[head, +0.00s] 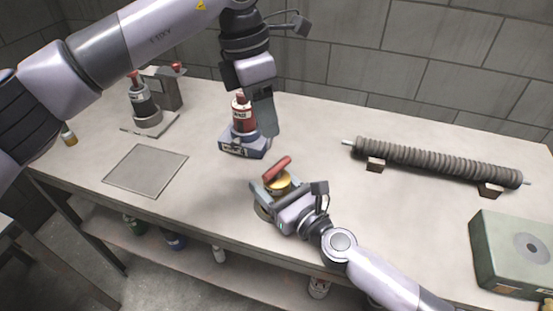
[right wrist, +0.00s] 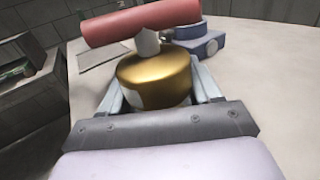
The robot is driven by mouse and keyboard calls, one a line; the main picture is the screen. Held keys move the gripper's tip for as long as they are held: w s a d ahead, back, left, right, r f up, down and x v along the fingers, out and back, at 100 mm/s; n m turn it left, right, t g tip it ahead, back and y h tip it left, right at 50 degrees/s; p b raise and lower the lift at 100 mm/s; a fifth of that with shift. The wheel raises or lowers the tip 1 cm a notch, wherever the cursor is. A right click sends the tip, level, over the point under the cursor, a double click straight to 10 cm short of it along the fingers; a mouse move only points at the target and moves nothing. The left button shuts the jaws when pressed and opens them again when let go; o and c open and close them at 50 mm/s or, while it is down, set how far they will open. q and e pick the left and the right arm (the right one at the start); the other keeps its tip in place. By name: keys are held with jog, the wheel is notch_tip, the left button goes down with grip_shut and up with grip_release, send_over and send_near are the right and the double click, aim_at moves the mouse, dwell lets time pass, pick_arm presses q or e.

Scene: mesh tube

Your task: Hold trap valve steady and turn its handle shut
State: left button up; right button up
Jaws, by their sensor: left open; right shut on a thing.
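The trap valve has a round gold body (head: 279,183) and a red bar handle (head: 277,168) on top. In the right wrist view the gold body (right wrist: 155,80) sits between the two fingers, and the red handle (right wrist: 140,22) lies crosswise above it on a pale stem. My right gripper (head: 276,193) is shut on the gold body, low over the front of the bench. My left gripper (head: 263,118) is open and points down behind the valve, apart from the handle. It is close to a red bottle, and its fingertips are partly unclear.
The red bottle (head: 240,113) stands on a blue base (head: 240,147) behind the valve. A ribbed tube (head: 440,160) rests on brown blocks at right. A green box (head: 508,255) is at the right front. A grey plate (head: 147,170) lies left; the bench between is clear.

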aim_at(277, 165)
pick_arm(q)
jog(key=f+n, duration=0.2)
jog(key=f, duration=0.1)
jog(key=d+f+n+y, duration=0.1)
jog(key=f+n, duration=0.1)
jog(key=f, duration=0.1)
jog(key=d+f+n+y, duration=0.1)
jog(key=f+n, duration=0.1)
jog(key=f, duration=0.2)
jog(key=shift+s+n, duration=0.3)
jog(key=shift+n, duration=0.1)
grip_shut()
